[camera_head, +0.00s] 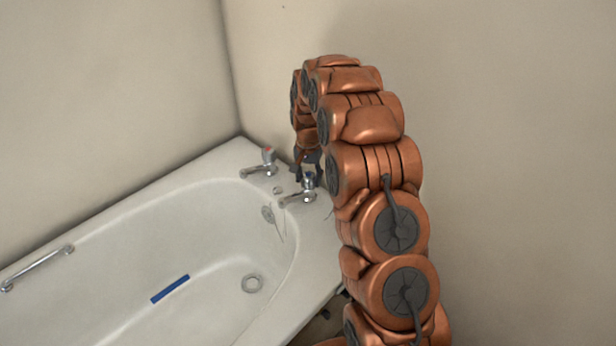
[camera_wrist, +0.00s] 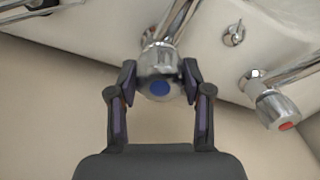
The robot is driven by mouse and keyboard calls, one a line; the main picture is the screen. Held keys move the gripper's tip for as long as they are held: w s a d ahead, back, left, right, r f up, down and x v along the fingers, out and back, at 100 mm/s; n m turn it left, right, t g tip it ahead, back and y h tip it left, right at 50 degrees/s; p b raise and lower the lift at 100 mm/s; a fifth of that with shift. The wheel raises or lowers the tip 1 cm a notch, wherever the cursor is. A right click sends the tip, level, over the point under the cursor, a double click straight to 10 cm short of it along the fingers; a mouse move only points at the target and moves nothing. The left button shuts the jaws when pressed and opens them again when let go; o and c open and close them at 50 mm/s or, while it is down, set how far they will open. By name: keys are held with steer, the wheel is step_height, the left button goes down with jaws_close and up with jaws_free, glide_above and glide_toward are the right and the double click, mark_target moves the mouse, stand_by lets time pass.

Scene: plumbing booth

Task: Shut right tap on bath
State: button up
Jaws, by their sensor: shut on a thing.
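The white bath (camera_head: 130,215) stands along the left wall, with two chrome taps at its end. The right tap (camera_head: 297,197) has a blue-marked handle; in the wrist view its head (camera_wrist: 159,88) sits between my fingers. My gripper (camera_wrist: 160,82) is shut on this handle, one finger on each side. In the head view my gripper (camera_head: 309,168) is partly hidden behind the tap and my arm. The left tap (camera_head: 262,165), with a red mark, is apart from my gripper and also shows at the right of the wrist view (camera_wrist: 270,100).
A small chrome fitting (camera_wrist: 234,35) sits on the rim between the taps. Plain walls stand close behind the taps.

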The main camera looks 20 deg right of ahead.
mark_target(308, 175)
steer(key=shift+m, duration=1)
steer(key=o, duration=1.2)
steer(key=shift+c, duration=0.2)
step_height(308, 175, up, 12)
